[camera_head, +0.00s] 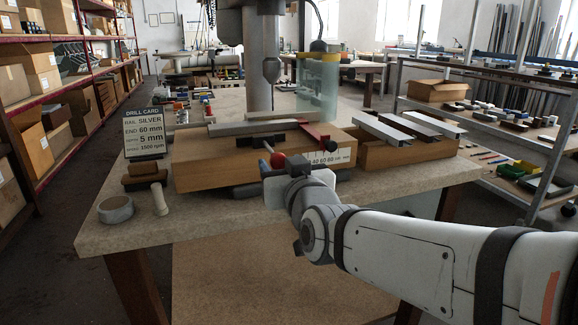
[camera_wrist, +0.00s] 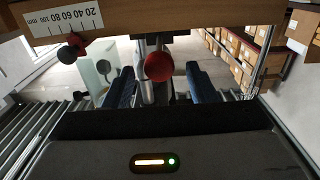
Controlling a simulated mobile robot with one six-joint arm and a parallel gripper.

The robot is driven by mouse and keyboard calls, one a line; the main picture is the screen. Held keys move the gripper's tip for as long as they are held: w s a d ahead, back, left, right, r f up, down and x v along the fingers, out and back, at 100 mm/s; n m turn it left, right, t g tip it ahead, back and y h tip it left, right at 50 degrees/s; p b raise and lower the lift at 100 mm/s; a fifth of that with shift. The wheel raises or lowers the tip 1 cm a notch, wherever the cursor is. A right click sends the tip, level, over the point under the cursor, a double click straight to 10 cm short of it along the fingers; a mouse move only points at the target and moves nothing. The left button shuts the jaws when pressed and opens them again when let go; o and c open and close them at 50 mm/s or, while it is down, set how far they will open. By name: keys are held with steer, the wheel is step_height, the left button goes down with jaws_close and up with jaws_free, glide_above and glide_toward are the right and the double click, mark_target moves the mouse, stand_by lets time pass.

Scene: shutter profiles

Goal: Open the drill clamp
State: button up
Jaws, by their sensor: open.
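The drill clamp (camera_head: 316,133) is a red arm with a dark end at the right end of a silver profile (camera_head: 252,127) on the wooden drill bed (camera_head: 215,170). A red ball knob (camera_head: 277,160) is at the bed's front edge by my gripper (camera_head: 284,172). In the wrist view, a large red ball knob (camera_wrist: 159,66) on a metal stem shows between my two dark blue fingers (camera_wrist: 160,88). My fingers are apart; whether they touch the knob or stem I cannot tell. How the knobs join the clamp is hidden.
A millimetre scale (camera_head: 330,157) is on the bed's front. The drill chuck (camera_head: 272,69) hangs above, with a greenish guard (camera_head: 317,88) beside it. A drill card (camera_head: 144,133), brush (camera_head: 146,176) and tape roll (camera_head: 115,209) are at left. Several profiles (camera_head: 408,127) lie at right.

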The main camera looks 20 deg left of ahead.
steer(key=p+v, duration=0.1)
steer(key=v, duration=0.6)
steer(key=shift+s+d, duration=0.25)
